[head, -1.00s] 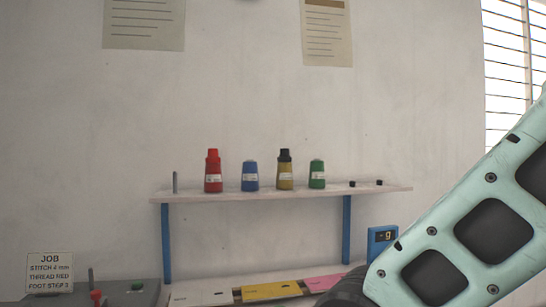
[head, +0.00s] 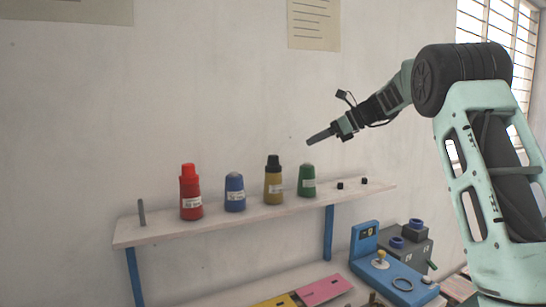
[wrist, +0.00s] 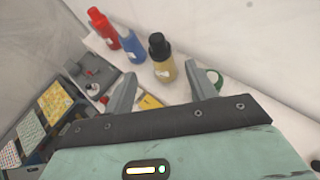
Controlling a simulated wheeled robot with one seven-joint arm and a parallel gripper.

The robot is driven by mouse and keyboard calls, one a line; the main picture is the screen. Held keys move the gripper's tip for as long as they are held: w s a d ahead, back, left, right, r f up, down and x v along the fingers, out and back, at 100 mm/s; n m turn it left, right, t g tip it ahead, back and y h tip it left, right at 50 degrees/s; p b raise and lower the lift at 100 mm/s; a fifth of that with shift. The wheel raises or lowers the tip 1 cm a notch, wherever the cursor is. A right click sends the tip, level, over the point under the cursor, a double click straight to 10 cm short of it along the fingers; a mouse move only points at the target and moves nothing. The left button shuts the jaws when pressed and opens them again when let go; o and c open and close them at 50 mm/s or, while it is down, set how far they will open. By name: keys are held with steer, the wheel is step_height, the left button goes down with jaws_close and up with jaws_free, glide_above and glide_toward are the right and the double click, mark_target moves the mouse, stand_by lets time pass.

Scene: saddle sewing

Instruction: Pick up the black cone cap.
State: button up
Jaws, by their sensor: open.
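The black cone cap (head: 273,161) sits on top of the yellow thread cone (head: 274,186), which stands upright on the wall shelf. In the wrist view the black cap (wrist: 158,43) shows above the yellow cone (wrist: 165,70), beyond and between the two fingers. My gripper (head: 319,137) is above the shelf, to the right of the cap and higher in the head view. In the wrist view my gripper (wrist: 160,72) has its fingers spread with nothing between them, apart from the cap.
Red (head: 190,192) and blue (head: 234,192) cones stand left of the yellow one; a green cone (head: 307,180) stands close right. Two small black pieces lie farther right on the shelf (head: 155,230). A metal peg (head: 141,213) is at its left end. A blue device (head: 385,273) is below.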

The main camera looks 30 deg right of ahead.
mark_target(274, 156)
steer(key=p+x, duration=0.2)
steer(key=x, duration=0.3)
steer(key=p+x, duration=0.3)
steer(key=x, duration=0.3)
steer(key=a+r+p+x, duration=0.1)
steer(key=p+x, duration=0.2)
steer(key=x, duration=0.2)
steer(key=shift+w, duration=0.15)
steer(key=shift+w+a+f, duration=0.15)
steer(key=shift+f, duration=0.1)
steer(key=c, duration=1)
